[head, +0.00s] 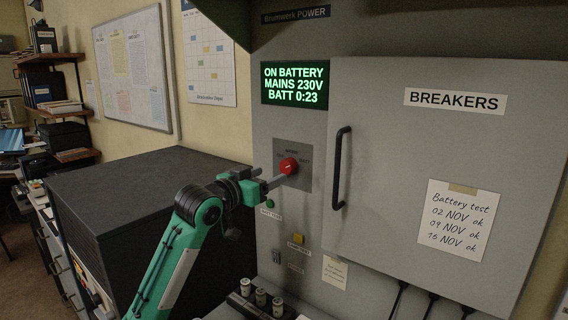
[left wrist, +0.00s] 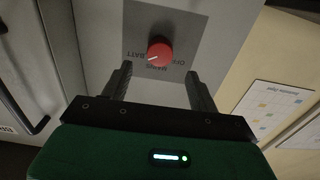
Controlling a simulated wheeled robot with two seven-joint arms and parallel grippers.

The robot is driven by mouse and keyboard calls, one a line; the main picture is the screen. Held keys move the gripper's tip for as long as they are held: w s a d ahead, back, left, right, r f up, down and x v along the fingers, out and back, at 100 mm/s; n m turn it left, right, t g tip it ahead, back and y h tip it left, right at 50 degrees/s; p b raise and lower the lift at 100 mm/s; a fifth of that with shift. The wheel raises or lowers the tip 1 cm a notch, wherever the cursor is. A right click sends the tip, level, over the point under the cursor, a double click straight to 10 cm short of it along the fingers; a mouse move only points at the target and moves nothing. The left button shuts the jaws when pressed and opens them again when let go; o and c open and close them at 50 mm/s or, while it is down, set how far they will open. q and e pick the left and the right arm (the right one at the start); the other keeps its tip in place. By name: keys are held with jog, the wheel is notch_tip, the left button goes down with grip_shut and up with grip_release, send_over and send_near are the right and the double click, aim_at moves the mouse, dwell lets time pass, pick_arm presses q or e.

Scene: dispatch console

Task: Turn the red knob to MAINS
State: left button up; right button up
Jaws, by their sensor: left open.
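The red knob (head: 289,166) sits on a grey plate (head: 305,181) on the console's front, below the display. In the left wrist view the knob (left wrist: 160,52) shows a white mark pointing toward the BATT label. MAINS and OFF are lettered beside it, all upside down in that view. My left gripper (left wrist: 158,76) is open, with its fingers on either side of the knob's line and the knob just beyond the tips. I see no contact. In the head view the gripper (head: 279,180) is close to the knob and partly covers its plate. My right gripper is not in view.
The green display (head: 295,84) reads ON BATTERY, MAINS 230V, BATT 0:23. A black handle (head: 341,168) stands out from the BREAKERS door right of the knob. A green button (head: 270,203) and a yellow button (head: 298,239) lie below. A dark cabinet (head: 150,185) stands left.

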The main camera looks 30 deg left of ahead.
aim_at(285, 168)
pick_arm(q)
jog(key=w, duration=0.2)
jog(key=w+p, duration=0.1)
jog(key=w, duration=0.1)
jog(key=w+p, duration=0.1)
jog(key=w, duration=0.2)
jog(key=shift+d, duration=0.3)
jog(key=shift+w+f, duration=0.1)
jog(key=shift+w, duration=0.15)
jog(key=c, duration=1)
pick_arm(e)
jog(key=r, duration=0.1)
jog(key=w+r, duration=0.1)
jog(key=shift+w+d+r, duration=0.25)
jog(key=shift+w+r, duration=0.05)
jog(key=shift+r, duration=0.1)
